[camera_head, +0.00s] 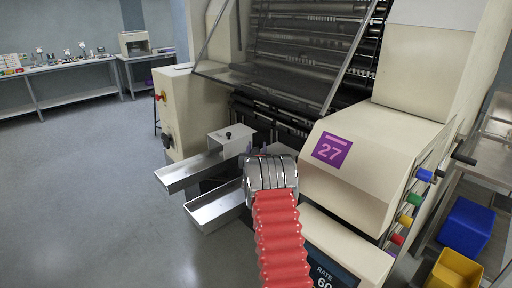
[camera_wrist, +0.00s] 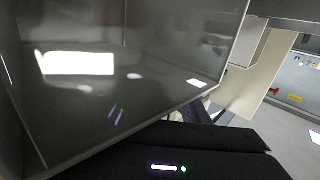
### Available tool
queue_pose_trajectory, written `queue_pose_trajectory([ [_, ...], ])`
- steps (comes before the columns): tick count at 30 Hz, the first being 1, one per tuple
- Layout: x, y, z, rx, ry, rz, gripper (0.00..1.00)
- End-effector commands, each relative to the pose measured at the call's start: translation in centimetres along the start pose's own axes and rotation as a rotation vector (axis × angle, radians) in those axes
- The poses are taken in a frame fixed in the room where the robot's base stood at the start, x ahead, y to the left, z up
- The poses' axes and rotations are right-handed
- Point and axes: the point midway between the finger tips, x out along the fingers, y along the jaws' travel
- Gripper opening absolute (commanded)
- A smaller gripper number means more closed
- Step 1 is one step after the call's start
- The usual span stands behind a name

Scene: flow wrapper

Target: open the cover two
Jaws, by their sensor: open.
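The flow wrapper has a clear, dark-tinted cover (camera_head: 262,84) with a pale metal edge, sloping over its rollers in the head view. No number shows on it, so I cannot tell whether it is cover two. A dark, glossy, see-through panel (camera_wrist: 120,75) fills much of the wrist view, very close; I cannot tell whether it is the same cover. My gripper (camera_head: 262,152) is in front of the machine, below the clear cover, mostly hidden behind my silver wrist. It is open, and I see nothing held. Contact with the panel cannot be told.
Two metal chutes (camera_head: 216,210) stick out left of my wrist. A cream housing with a purple 27 sign (camera_head: 332,151) stands close on the right, with coloured knobs (camera_head: 424,175) on its side. Blue (camera_head: 467,228) and yellow bins are at far right. The left floor is clear.

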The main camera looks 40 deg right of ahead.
Motion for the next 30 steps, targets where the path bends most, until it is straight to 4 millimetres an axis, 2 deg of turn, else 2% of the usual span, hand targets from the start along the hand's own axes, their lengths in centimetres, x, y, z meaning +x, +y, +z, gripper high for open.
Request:
queue_pose_trajectory([
  [6, 1.3, 0.0, 0.0, 0.001, 0.000, 0.000, 0.42],
  [17, 1.6, 0.0, -0.1, 0.001, 0.001, -0.001, 0.41],
  [30, 1.5, -0.1, -0.1, 0.001, 0.000, -0.001, 0.10],
])
